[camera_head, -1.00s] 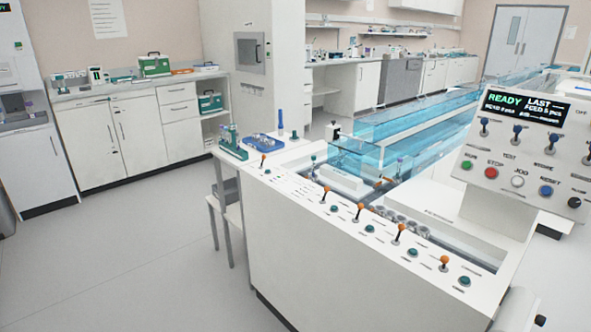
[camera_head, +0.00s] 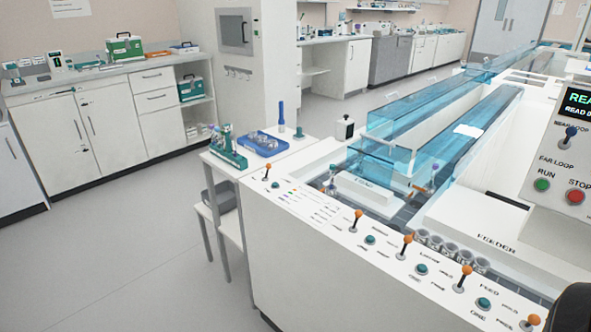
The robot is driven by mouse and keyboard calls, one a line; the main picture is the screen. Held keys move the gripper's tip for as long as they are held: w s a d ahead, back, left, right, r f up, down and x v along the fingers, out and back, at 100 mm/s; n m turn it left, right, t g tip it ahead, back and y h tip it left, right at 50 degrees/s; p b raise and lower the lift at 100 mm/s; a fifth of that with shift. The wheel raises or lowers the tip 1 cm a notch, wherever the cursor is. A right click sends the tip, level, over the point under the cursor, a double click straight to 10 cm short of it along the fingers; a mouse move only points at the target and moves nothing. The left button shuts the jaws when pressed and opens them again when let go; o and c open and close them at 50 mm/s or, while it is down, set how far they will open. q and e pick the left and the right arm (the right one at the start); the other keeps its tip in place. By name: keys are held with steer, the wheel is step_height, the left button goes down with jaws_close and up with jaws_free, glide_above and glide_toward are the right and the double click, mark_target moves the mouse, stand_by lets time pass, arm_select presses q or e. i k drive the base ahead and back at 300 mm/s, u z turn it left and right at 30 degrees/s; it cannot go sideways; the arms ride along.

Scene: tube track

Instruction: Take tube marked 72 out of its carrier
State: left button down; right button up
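A tube in a carrier (camera_head: 331,182) stands at the left end of the track, beside a white block. A second tube with a purplish cap (camera_head: 434,172) stands further right, by the end of the blue clear track cover. No number can be read on either, so I cannot tell which is marked 72. Several round, cup-like metallic carriers (camera_head: 452,248) sit in a row in the feeder; no tubes show in them. Neither gripper's fingers are in view. A dark rounded shape at the bottom right corner may be part of my arm.
The white console edge holds orange-knobbed levers (camera_head: 407,243) and teal buttons. A side table carries a green rack with tubes (camera_head: 228,150) and a blue tray (camera_head: 262,142). A control panel (camera_head: 571,150) stands at right. Blue clear covers (camera_head: 440,95) line the track. The left floor is clear.

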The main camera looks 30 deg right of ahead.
mark_target(331, 167)
steer(key=z, duration=0.4)
steer(key=i, duration=0.9)
steer(key=z, duration=0.55)
